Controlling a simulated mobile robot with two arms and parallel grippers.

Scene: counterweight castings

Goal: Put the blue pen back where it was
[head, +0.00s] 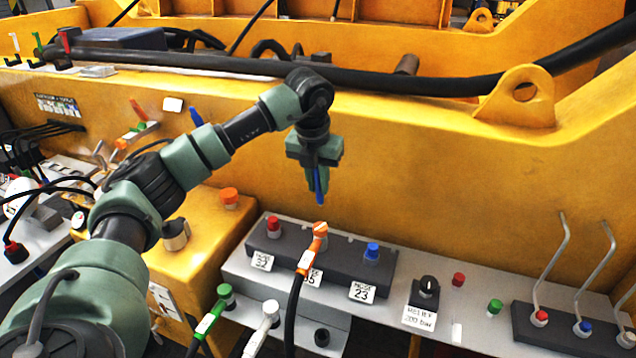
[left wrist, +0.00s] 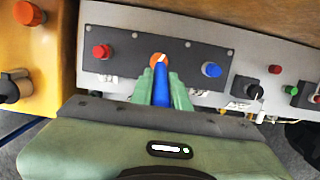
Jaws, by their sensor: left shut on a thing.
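The blue pen (head: 319,186) hangs roughly upright, tip down, in my left gripper (head: 317,164). The gripper is shut on it and holds it in the air in front of the yellow casting, above the dark hose panel. In the left wrist view the pen (left wrist: 160,88) shows between the green fingers. Where the pen was before cannot be told for sure. Coloured upright pen-like pieces, one green (head: 38,42) and one red (head: 64,42), stand at the far left on the casting's ledge. My right gripper is out of view.
The dark panel (head: 345,247) below has a red knob (head: 273,226), an orange hose fitting (head: 318,236) and a blue knob (head: 372,251). Bent levers (head: 607,262) rise at the right. A thick black hose (head: 420,84) runs along the casting's top.

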